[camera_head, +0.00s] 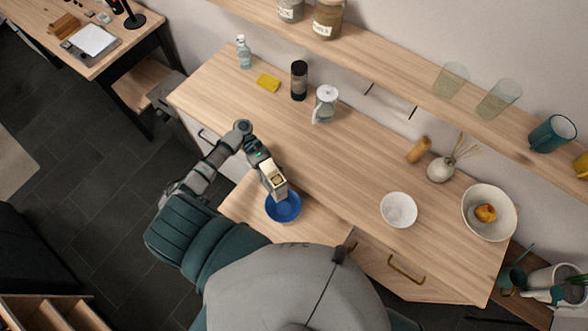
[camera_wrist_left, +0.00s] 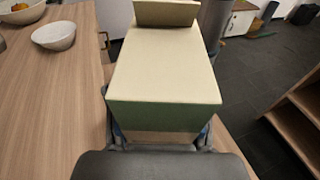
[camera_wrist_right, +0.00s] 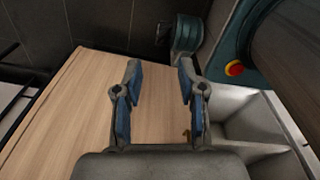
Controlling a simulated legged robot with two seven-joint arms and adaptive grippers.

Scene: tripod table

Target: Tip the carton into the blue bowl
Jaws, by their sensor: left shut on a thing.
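The blue bowl (camera_head: 283,208) stands on the lower wooden surface at the front of the counter. My left gripper (camera_head: 268,168) is shut on the pale yellow and green carton (camera_head: 275,182), right above the bowl's far edge. The carton covers part of the bowl; whether they touch and how far the carton is tilted I cannot tell. In the left wrist view the carton (camera_wrist_left: 160,75) fills the middle between the fingers, and the blue bowl is hidden. My right gripper (camera_wrist_right: 158,95) is open and empty, seen only in the right wrist view, with a wooden surface behind it.
A white bowl (camera_head: 399,210) stands to the right, and a larger bowl with fruit (camera_head: 475,217) beyond it. The counter's middle is clear.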

